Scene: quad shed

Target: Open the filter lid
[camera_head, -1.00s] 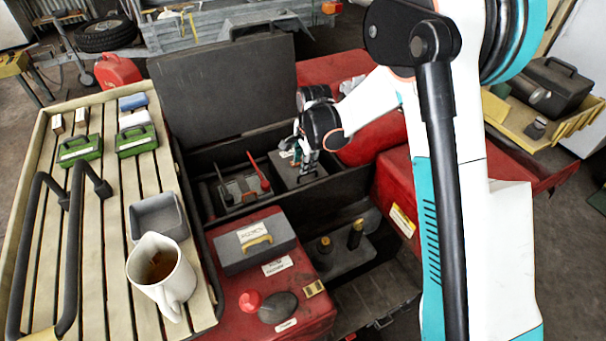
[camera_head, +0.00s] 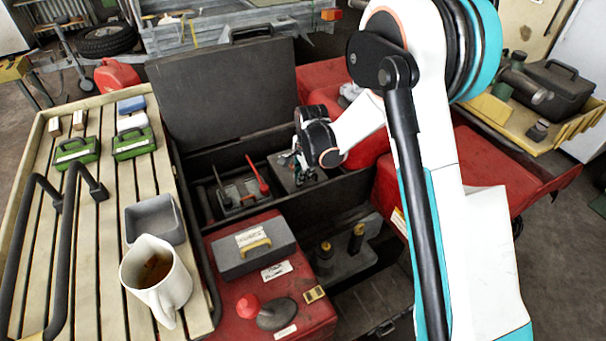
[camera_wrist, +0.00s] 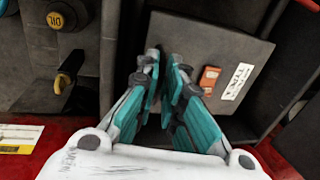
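A flat grey lid with a white label and an orange-red tag (camera_wrist: 209,78) lies under my gripper in the wrist view; I take it for the filter lid (camera_wrist: 190,28). In the head view it sits in the right part of the dark open box, largely covered by my gripper (camera_head: 299,171). In the wrist view my gripper (camera_wrist: 165,56) points down at the lid, its teal fingers a narrow gap apart over its left side. No held thing shows between them. Whether the tips touch the lid, or a handle is between them, I cannot tell.
The box's raised black cover (camera_head: 225,95) stands behind. A red-handled tool (camera_head: 257,174) is left of my gripper. A grey case with a yellow handle (camera_head: 235,262) sits on the red surface in front. Yellow-capped posts (camera_head: 356,240) stand nearby. A mug (camera_head: 157,275) is on the slatted rack.

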